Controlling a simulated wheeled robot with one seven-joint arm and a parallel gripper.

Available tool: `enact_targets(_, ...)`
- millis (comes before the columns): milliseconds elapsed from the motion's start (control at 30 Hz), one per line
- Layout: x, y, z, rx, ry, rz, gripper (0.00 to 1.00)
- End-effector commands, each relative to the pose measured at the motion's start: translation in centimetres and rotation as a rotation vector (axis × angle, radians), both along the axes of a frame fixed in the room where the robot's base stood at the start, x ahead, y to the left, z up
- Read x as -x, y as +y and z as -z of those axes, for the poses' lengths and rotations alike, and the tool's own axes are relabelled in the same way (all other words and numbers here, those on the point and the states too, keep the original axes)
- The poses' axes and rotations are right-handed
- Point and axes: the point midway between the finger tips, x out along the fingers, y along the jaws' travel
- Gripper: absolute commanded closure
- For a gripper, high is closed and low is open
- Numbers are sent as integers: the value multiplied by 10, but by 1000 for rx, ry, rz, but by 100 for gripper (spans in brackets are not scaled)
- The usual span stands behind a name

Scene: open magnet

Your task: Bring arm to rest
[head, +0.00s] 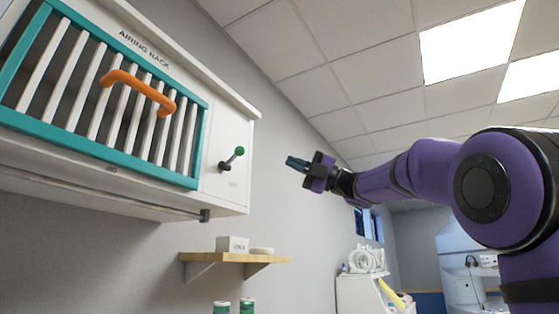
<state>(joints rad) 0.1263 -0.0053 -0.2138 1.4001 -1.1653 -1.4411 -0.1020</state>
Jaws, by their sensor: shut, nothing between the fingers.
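My gripper (297,163) is at the end of my purple arm (420,172), which reaches in from the right of the head view. The dark fingers are shut with nothing between them and point left. In the picture the gripper is to the right of a wall cabinet (232,116) marked "AIRING RACK", apart from its small lever (232,158) with a green knob. The cabinet's teal-framed slatted door (198,150) has an orange handle (138,88) and looks closed.
A wooden wall shelf (235,257) below the cabinet holds a white box (232,243) and a small round white item. Two green-capped bottles (221,307) show at the bottom edge. A white unit (362,292) with rolled towels (362,260) stands further back. Open air surrounds the gripper.

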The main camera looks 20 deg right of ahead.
Motion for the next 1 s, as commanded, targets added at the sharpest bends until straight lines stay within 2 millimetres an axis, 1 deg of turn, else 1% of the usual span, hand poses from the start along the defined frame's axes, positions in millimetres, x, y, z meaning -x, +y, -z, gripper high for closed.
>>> enact_targets(33,4,-8,2,0,0,2,100)
enact_targets(100,7,-15,4,0,0,1,100)
enact_targets(233,12,-25,7,0,0,1,100)
enact_targets(567,14,-28,8,-2,0,0,100)
enact_targets(667,14,-29,5,-34,10,23,100)
enact_targets(767,14,-31,1,-121,43,85,100)
enact_targets(867,13,-39,0,-258,111,181,100)
enact_targets(933,14,-46,4,-365,175,255,100)
enact_targets(1000,15,-54,14,-466,250,326,100)
